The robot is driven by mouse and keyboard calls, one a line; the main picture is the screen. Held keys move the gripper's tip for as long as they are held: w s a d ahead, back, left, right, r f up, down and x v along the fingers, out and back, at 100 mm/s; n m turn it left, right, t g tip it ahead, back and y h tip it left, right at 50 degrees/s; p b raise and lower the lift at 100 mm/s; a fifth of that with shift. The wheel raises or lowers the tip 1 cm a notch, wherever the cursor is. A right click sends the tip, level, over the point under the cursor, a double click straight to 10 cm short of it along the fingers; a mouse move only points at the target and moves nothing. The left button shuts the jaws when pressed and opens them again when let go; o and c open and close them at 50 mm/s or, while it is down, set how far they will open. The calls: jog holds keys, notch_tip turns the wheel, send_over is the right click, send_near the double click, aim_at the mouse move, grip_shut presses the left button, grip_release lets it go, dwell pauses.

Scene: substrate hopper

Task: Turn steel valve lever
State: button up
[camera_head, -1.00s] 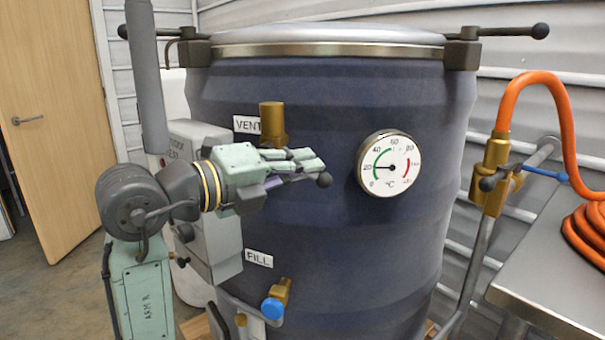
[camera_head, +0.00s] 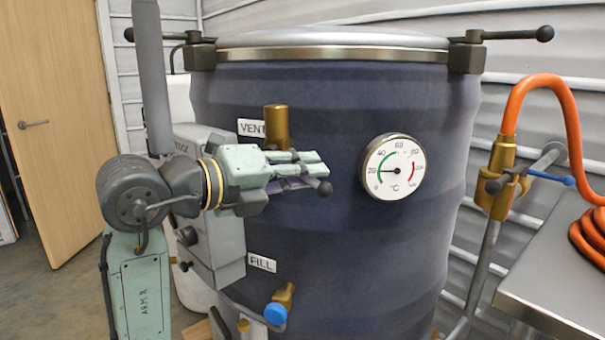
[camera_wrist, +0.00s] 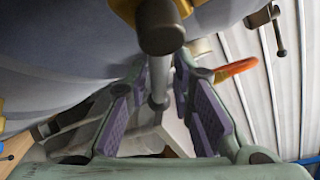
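A brass valve body (camera_head: 276,128) stands on the blue drum beside the VENT label. A dark round knob (camera_head: 323,188), seemingly the end of the valve lever, sticks out just past my fingertips. My gripper (camera_head: 300,164) is level with it, in front of the drum. In the wrist view my two purple-padded fingers (camera_wrist: 160,112) stand apart, with a gap between them. A steel rod (camera_wrist: 158,88) shows in that gap, and a large dark knob (camera_wrist: 160,28) is above it. I cannot tell whether the pads touch the rod; the lever's root is hidden.
A dial gauge (camera_head: 392,168) sits on the drum (camera_head: 350,240) right of my gripper. A blue-capped brass fitting (camera_head: 280,303) is below, by the FILL label. A brass valve (camera_head: 500,165) with an orange hose and a metal table (camera_head: 550,290) stand at right.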

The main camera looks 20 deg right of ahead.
jog(key=shift+o, duration=0.7)
jog(key=shift+s+d+r+n+h+p, duration=0.2)
jog(key=shift+r+n+h+p, duration=0.4)
jog(key=shift+n+p, duration=0.3)
notch_tip(320, 180, up, 2)
jog(key=n+h+p, duration=0.1)
jog(key=p, duration=0.1)
jog(key=n+t+h+p, duration=0.1)
jog(key=n+p, duration=0.1)
jog(key=p, duration=0.1)
jog(key=shift+s+d+r, duration=0.1)
jog(key=shift+d+r, duration=0.05)
jog(key=f+b+v, duration=0.1)
jog(key=b+v, duration=0.4)
jog(key=v, duration=0.6)
jog(key=w+a+r+n+t+y, duration=0.2)
jog(key=a+r+n+t, duration=0.1)
jog(key=a+n+t, duration=0.35)
jog(key=w+a+r+n+t+y, duration=0.2)
jog(key=w+a+n+t+y, duration=0.1)
jog(key=a+n+t, duration=0.35)
jog(key=s+a+r+n+t+y, duration=0.1)
jog(key=s+a+n+t+y, duration=0.1)
jog(key=a+n+t+y, duration=0.2)
jog(key=s+a+r+n+t+y, duration=0.2)
jog(key=a+n+t+y, duration=0.1)
jog(key=a+n+y, duration=0.6)
jog(key=shift+s+a+t+y+b, duration=0.4)
jog(key=shift+a+y, duration=0.4)
jog(key=shift+a, duration=0.7)
